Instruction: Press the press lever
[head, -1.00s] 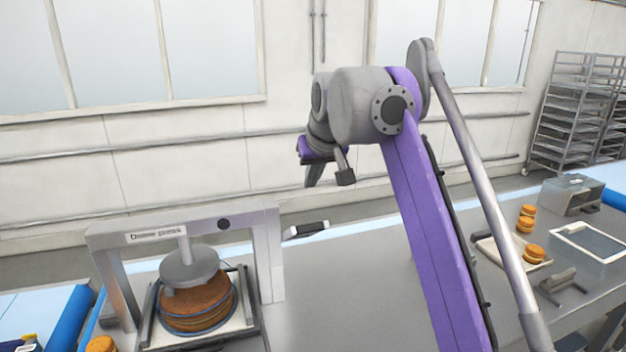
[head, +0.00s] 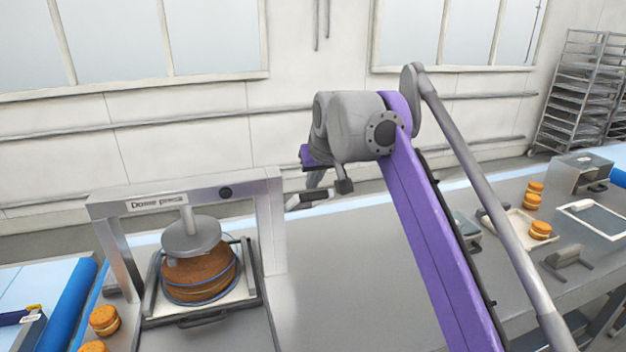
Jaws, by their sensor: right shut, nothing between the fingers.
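The dome press (head: 275,215) is a grey metal frame at the lower left with a "Dome press" label. Its round plate (head: 190,238) is over a brown layered round (head: 203,277), resting on or very close to its top. The press lever (head: 308,199) sticks out to the right of the frame, with a dark grip and pale parts. My right gripper (head: 329,186) is shut and empty, pointing down. Its fingertips overlap the lever's outer end in the picture; I cannot tell if they touch. My left gripper is not in view.
Small orange filled rounds (head: 104,320) are at the lower left, beside a blue roller (head: 70,308). At right, more rounds (head: 540,230) are by a tray (head: 522,222), with a grey box (head: 580,172) behind.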

